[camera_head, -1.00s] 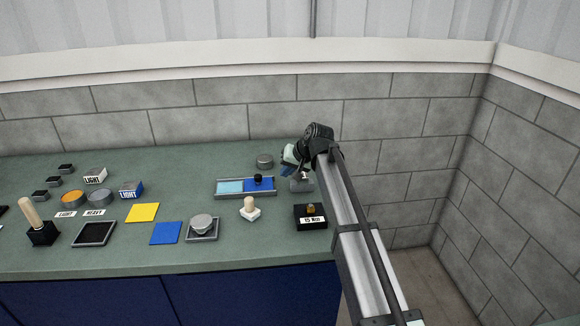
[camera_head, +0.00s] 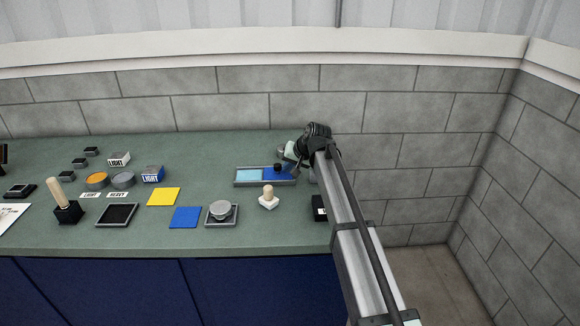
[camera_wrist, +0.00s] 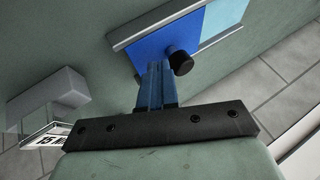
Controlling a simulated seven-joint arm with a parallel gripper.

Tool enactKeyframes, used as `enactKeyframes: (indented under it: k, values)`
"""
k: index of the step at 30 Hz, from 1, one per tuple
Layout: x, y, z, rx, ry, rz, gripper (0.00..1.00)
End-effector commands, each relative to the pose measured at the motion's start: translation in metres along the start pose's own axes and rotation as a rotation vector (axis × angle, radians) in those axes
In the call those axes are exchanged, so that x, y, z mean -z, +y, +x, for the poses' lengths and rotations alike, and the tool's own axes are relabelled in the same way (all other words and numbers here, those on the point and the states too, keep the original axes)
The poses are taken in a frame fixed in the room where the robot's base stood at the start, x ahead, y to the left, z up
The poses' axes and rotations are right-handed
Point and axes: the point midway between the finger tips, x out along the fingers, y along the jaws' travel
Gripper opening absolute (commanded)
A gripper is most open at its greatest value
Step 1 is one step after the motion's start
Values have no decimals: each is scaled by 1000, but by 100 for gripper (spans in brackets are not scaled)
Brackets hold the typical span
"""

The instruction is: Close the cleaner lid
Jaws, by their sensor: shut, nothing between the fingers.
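The cleaner looks like a shallow grey tray (camera_head: 236,184) with a light blue area (camera_head: 249,174) at its left and a dark blue panel (camera_head: 270,178), apparently the lid, at its right. A black knob (camera_head: 277,167) stands on the panel. In the wrist view the panel (camera_wrist: 165,40), the knob (camera_wrist: 181,62) and the light blue area (camera_wrist: 222,20) show beyond my fingers. My gripper (camera_wrist: 158,68) is shut and empty, its blue fingertips beside the knob; whether they touch it I cannot tell. In the head view my gripper (camera_head: 296,166) is over the tray's right end, partly hidden by my wrist.
A black box (camera_head: 319,208) at the right is partly hidden by my arm. A grey block (camera_wrist: 62,92) shows in the wrist view. Bare green counter lies left of the tray.

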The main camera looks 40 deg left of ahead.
Motion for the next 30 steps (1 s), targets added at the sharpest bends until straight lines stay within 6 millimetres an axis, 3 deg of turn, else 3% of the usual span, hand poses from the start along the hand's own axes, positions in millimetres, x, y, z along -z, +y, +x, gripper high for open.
enactKeyframes:
  k: [5, 18, 30]
  values:
    - [-1, -7, 3, 0, -1, -1, 0]
    - [-17, -90, 38, 2, -1, -1, 0]
    - [-20, -101, 43, 4, -2, 0, 0]
